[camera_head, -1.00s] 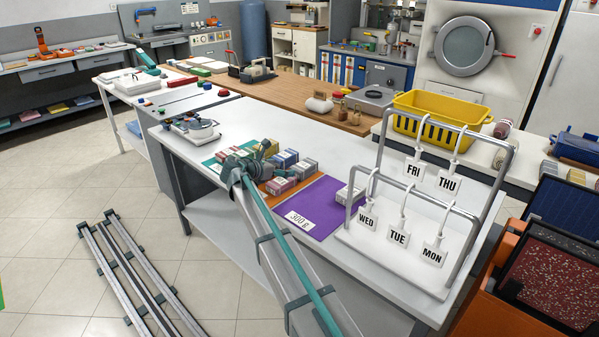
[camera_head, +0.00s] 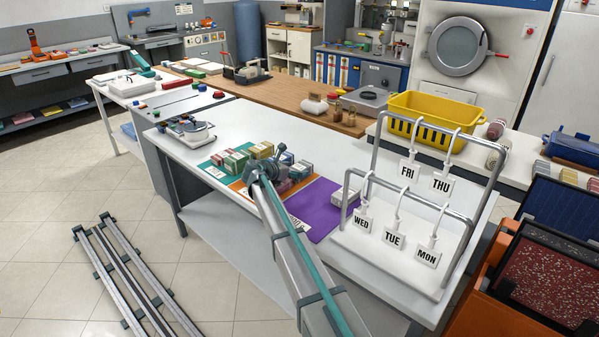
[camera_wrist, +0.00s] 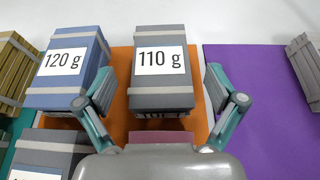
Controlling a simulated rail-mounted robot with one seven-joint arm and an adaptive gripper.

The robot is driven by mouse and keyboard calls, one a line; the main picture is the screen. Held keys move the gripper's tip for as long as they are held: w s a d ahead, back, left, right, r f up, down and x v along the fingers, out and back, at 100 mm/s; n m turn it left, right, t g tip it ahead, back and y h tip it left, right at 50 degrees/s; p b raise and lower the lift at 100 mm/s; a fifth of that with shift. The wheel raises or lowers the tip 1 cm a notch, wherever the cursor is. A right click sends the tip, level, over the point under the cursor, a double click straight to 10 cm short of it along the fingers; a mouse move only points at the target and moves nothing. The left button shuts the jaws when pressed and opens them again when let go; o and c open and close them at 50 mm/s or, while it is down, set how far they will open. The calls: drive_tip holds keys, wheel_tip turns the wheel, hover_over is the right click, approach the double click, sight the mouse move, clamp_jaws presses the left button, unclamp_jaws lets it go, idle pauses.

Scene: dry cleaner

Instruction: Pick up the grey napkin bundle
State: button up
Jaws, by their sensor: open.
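A grey napkin bundle (camera_wrist: 161,66) marked "110 g" lies on an orange mat (camera_wrist: 118,62) in the wrist view. My gripper (camera_wrist: 160,98) is open. Its two teal fingers stand to either side of the bundle's near end, with clear space on the right and less on the left. Nothing is held. In the head view my gripper (camera_head: 277,168) is above the orange mat, and my arm covers some of the bundles there. A second grey bundle (camera_wrist: 50,150) sits at the lower left of the wrist view, partly cut off.
A blue bundle (camera_wrist: 70,65) marked "120 g" stands close left of the grey one. A metal rack (camera_head: 400,240) with day tags stands on the table's right end.

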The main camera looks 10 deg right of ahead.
drive_tip(key=shift+c, duration=0.4)
drive_tip(key=c, duration=1.2)
drive_tip(key=shift+r, duration=0.15)
